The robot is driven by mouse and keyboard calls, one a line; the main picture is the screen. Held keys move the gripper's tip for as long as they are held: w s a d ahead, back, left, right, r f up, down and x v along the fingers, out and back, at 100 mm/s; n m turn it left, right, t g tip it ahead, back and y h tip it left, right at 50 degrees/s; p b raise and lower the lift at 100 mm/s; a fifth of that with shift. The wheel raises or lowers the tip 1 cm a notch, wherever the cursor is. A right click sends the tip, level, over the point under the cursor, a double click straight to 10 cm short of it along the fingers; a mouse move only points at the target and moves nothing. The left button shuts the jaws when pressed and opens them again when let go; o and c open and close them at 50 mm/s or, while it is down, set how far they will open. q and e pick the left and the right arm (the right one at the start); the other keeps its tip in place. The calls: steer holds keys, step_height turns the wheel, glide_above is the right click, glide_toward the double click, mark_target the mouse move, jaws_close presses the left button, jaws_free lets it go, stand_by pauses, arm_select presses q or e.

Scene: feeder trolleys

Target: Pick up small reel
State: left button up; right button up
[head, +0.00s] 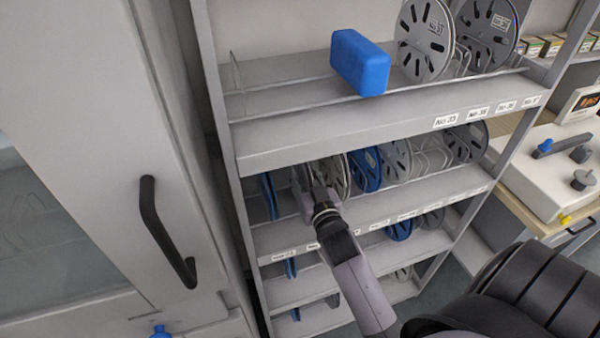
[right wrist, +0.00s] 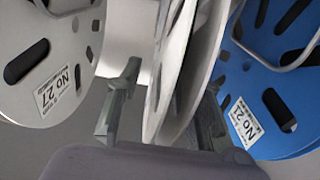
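My right gripper (head: 316,192) reaches into the second shelf from the top, among the reels. In the right wrist view its two fingers (right wrist: 165,112) stand apart, one on each side of a light grey reel (right wrist: 180,70) seen nearly edge-on. A gap shows between the left finger and this reel; the right finger is close to it or touching, partly hidden behind it. A grey reel marked No 27 (right wrist: 40,60) is on the left and a blue reel marked No 21 (right wrist: 270,90) on the right. My left gripper is not in view.
The shelf rack (head: 340,130) has a blue box (head: 360,62) and large grey reels (head: 425,40) on top. A cabinet with a black handle (head: 162,235) stands close on the left. A bench with a white device (head: 550,175) is on the right.

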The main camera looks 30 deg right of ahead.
steer(key=shift+w, duration=0.25)
steer(key=shift+s, duration=0.1)
steer(key=shift+c, duration=0.4)
jaws_close()
